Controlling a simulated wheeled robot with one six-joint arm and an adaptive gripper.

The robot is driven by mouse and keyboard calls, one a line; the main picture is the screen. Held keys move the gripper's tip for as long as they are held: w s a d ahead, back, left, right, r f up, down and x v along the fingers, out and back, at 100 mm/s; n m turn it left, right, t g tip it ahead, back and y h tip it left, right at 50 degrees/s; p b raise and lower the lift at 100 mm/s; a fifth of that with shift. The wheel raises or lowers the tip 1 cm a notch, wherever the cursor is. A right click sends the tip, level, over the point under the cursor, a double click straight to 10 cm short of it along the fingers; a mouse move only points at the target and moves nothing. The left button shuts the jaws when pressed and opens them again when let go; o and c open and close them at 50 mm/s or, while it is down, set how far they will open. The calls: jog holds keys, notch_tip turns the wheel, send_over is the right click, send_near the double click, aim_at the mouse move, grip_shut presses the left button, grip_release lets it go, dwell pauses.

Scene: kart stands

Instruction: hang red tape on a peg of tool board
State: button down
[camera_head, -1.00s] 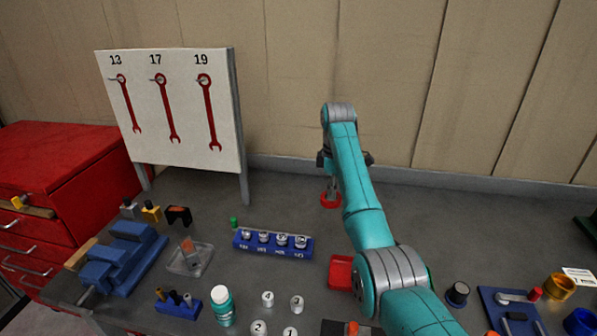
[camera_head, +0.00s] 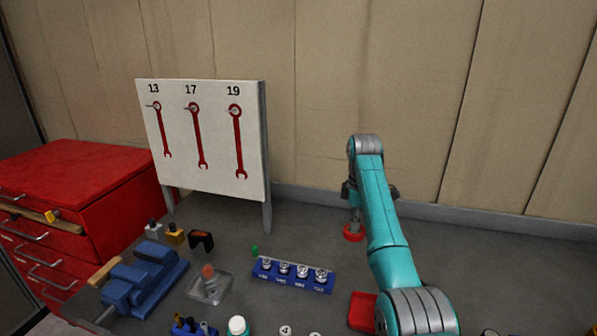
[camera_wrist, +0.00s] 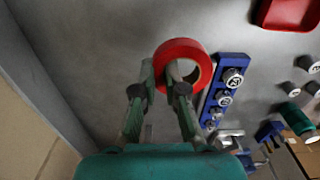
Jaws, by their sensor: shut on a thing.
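The red tape (camera_wrist: 203,61) is a red ring. My gripper (camera_wrist: 165,85) is shut on one side of it, with a finger through the ring's hole in the wrist view. In the head view the tape (camera_head: 354,233) hangs at the fingertips of my gripper (camera_head: 354,222), to the right of the tool board. The tool board (camera_head: 215,170) is a white upright panel on legs at the back left. It has pegs under the numbers 13, 17 and 19, with a red wrench shape at each. Whether these are real wrenches or painted outlines I cannot tell.
A blue socket rack (camera_head: 292,276) stands between board and arm. A red tray (camera_head: 362,311) is near my arm. A blue vise (camera_head: 143,279), a clear box (camera_head: 210,285) and red drawers (camera_head: 75,185) are left. Bare bench lies between the board's right leg and my gripper.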

aim_at(351, 255)
notch_tip(351, 255, down, 10)
jog(key=shift+r, duration=0.2)
jog(key=shift+f, duration=0.15)
dwell(0.4)
jog(key=c, duration=1.2)
grip_release()
